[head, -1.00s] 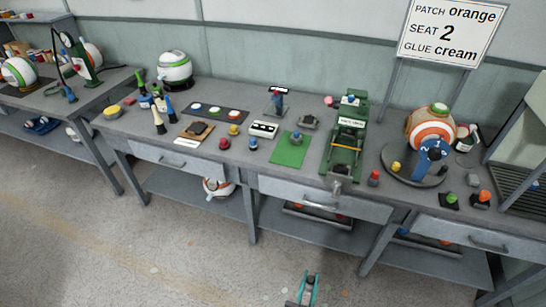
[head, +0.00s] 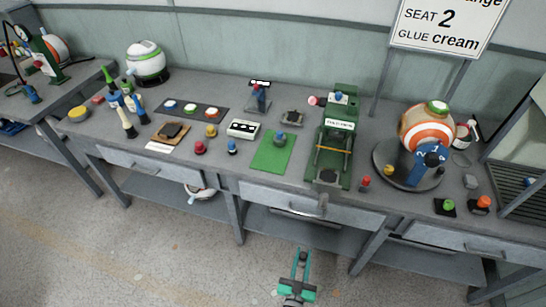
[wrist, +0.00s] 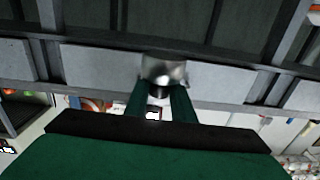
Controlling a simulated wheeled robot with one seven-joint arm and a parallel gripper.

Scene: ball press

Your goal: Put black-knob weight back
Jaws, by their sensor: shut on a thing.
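My gripper (head: 301,259) is low in front of the table, over the floor, in the head view. In the wrist view its two green fingers (wrist: 159,104) are shut on the dark knob of a weight. The weight (wrist: 163,70) looks like a blurred, shiny grey body just past the fingertips, with the dark knob (wrist: 159,94) between them. In the head view the held weight is too small to make out clearly.
On top are a green press (head: 336,140), a green mat (head: 262,157), a white box (head: 243,128), small red (head: 200,147) and blue (head: 232,147) knobbed pieces, and a striped ball (head: 427,128). Floor in front is clear.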

